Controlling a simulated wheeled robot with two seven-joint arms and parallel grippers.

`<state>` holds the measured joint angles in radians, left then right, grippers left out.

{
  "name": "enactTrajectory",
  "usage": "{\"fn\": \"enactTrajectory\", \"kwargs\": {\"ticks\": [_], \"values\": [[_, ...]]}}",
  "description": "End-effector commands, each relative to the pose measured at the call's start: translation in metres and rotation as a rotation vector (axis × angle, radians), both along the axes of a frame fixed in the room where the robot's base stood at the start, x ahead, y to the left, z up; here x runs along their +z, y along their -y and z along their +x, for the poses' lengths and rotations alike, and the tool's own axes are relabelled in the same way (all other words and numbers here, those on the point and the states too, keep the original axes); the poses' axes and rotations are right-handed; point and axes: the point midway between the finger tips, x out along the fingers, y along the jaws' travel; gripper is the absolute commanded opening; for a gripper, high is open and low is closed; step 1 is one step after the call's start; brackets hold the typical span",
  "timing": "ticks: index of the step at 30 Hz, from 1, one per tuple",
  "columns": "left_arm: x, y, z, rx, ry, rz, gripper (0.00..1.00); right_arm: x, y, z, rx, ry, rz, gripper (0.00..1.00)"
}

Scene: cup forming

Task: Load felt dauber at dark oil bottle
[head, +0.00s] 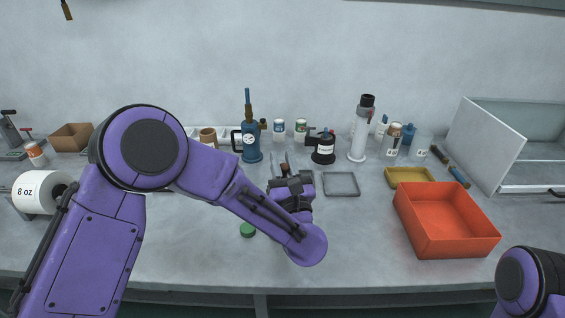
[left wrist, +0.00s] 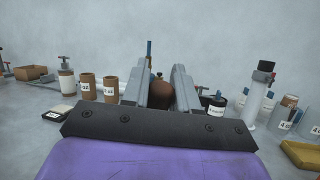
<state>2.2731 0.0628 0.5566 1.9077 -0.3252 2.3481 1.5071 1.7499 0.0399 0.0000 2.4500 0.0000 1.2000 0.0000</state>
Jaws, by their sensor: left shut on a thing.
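My left gripper (head: 281,166) is over the middle of the bench, fingers pointing to the back wall. It is shut on a small brown rounded piece, which I take for the felt dauber (left wrist: 160,92), seen between the fingers in the left wrist view. Most of the dauber is hidden, so its tip cannot be made out. A squat black bottle with a white label, apparently the dark oil bottle (head: 323,151), stands upright just beyond and right of the gripper, apart from it. It also shows right of the fingers in the left wrist view (left wrist: 217,110). My right gripper is out of view.
A blue torch (head: 251,145) stands behind left of the gripper. A white cylinder (head: 358,135) stands right of the black bottle. A shallow grey tray (head: 341,193), yellow tray (head: 410,182) and orange bin (head: 445,245) lie to the right. A green lid (head: 247,230) lies in front.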

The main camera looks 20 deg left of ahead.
Motion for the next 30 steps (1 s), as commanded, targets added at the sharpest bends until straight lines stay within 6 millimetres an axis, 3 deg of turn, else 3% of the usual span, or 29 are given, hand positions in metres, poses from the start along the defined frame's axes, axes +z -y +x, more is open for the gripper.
{"fn": "enactTrajectory", "kwargs": {"ticks": [30], "values": [[-0.01, 0.0, 0.0, 0.0, 0.0, 0.0, 0.0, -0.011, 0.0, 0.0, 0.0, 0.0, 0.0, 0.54]]}}
